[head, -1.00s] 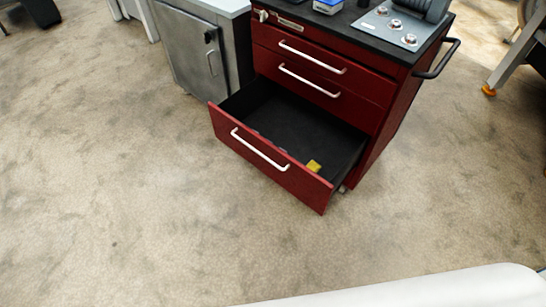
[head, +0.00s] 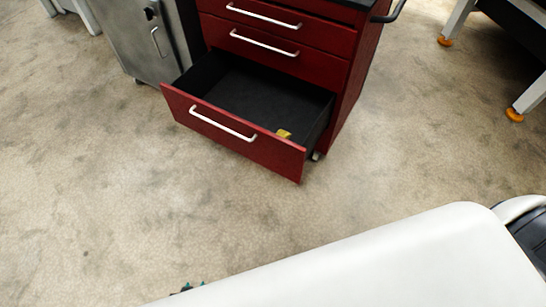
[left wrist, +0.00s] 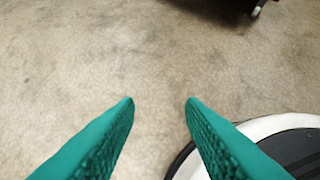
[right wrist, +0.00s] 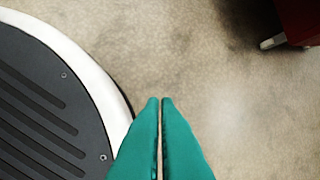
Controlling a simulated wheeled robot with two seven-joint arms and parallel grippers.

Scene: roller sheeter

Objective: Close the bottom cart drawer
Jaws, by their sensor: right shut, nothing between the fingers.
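The red cart (head: 345,90) stands on the floor in the upper middle of the head view. Its bottom drawer (head: 240,140) is pulled well out, with a white bar handle (head: 222,123) on its front. A small yellow item (head: 284,133) lies inside the black drawer. The two drawers above are shut. My left gripper (left wrist: 160,100) is open and empty over bare floor in the left wrist view; only a bit of it shows at the head view's bottom edge. My right gripper (right wrist: 160,100) is shut and empty above the floor, apart from the red corner at upper right.
A grey metal cabinet (head: 135,45) stands left of the cart. A table leg with an orange foot (head: 515,114) is at the right. The floor (head: 90,190) in front of the drawer is clear.

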